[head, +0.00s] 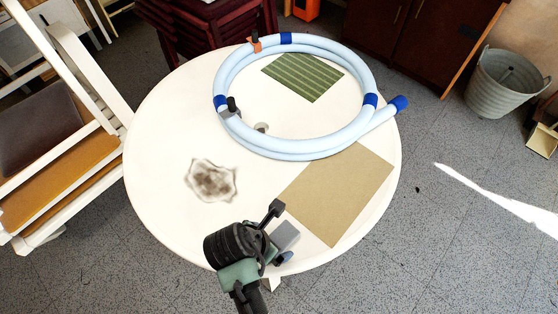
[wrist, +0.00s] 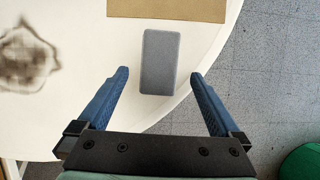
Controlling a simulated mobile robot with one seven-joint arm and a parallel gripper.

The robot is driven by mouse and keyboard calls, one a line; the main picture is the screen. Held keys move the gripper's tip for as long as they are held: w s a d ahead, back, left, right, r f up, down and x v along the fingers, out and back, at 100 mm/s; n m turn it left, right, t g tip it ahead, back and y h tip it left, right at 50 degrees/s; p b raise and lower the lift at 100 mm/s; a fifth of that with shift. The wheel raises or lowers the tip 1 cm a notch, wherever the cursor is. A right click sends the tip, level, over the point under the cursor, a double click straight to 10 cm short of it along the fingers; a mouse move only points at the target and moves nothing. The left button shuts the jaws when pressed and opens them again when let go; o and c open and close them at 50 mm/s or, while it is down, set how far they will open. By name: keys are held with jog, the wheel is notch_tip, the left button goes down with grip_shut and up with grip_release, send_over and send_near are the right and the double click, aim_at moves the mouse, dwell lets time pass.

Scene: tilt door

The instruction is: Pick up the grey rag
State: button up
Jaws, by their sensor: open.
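The grey rag (head: 288,235) is a small flat grey rectangle near the front edge of the round white table. In the wrist view the rag (wrist: 160,62) lies lengthwise ahead of my gripper, its near end between the lines of the two fingers. My gripper (head: 281,232) is open, with one finger on each side of the rag in the head view. In the wrist view my gripper (wrist: 159,76) has two blue fingers spread wide, with nothing held. Clear table shows between the rag and each finger. The height above the table is hard to tell.
A tan sheet (head: 337,195) lies just beyond the rag. A brown-grey stain-like patch (head: 211,181) is to the left. A white chair (head: 75,60) stands left; the table edge is close.

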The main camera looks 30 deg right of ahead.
aim_at(278, 239)
jog(key=shift+b+x, duration=0.3)
jog(key=shift+x, duration=2.25)
jog(key=shift+w+d+f, duration=0.1)
jog(key=shift+w, duration=0.05)
jog(key=shift+c, duration=0.3)
jog(key=c, duration=1.3)
notch_tip(278, 239, up, 10)
jog(key=shift+r+p, duration=0.2)
jog(key=shift+p, duration=0.6)
